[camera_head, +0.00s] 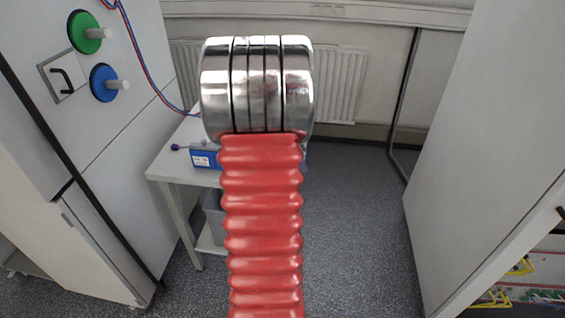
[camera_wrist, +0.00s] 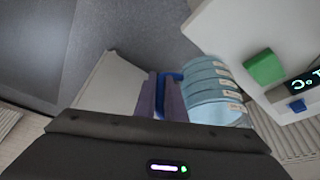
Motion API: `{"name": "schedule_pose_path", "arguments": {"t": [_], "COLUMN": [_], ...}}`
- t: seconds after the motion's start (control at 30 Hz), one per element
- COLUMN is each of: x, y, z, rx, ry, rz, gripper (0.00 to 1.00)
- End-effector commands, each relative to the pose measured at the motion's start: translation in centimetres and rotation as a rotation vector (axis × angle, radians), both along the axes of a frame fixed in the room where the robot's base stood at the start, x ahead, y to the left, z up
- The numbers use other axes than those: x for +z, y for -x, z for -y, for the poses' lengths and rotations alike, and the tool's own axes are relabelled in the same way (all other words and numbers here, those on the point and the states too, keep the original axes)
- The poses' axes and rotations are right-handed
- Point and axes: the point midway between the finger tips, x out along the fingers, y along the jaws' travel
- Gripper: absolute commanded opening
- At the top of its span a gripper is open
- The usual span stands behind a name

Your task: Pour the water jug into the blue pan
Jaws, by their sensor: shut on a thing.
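In the wrist view my gripper (camera_wrist: 162,98) has two purple-grey fingers, shut on the dark blue handle of what looks like the water jug (camera_wrist: 214,110). The jug is light blue with several curved bands and small pale labels. It lies to the right of the fingers, and its contents cannot be made out. Neither the jug nor my gripper can be made out in the head view. I cannot identify a blue pan in either view.
A white device (camera_wrist: 285,30) with a green button (camera_wrist: 264,67) is close to the jug. In the head view, a low table (camera_head: 173,168) bears a blue box (camera_head: 204,159). Pale cabinet walls (camera_head: 130,150) flank open speckled floor (camera_head: 350,240). A radiator (camera_head: 335,85) stands behind.

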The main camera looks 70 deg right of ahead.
Motion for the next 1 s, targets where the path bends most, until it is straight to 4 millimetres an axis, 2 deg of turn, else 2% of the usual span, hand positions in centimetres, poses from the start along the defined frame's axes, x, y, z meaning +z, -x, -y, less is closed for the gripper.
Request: {"name": "schedule_pose_path", "arguments": {"t": [0.47,0.77,1.0], "x": [-0.6,-0.7,-0.7], "y": [-5.3,-10.2,-14.8], "z": [-1.1,-2.9,-5.2], "rx": [0.411,0.682,0.902], "ry": [-0.012,-0.016,-0.017], "rz": [0.012,0.015,0.013], "gripper": [0.00,0.00,0.00]}}
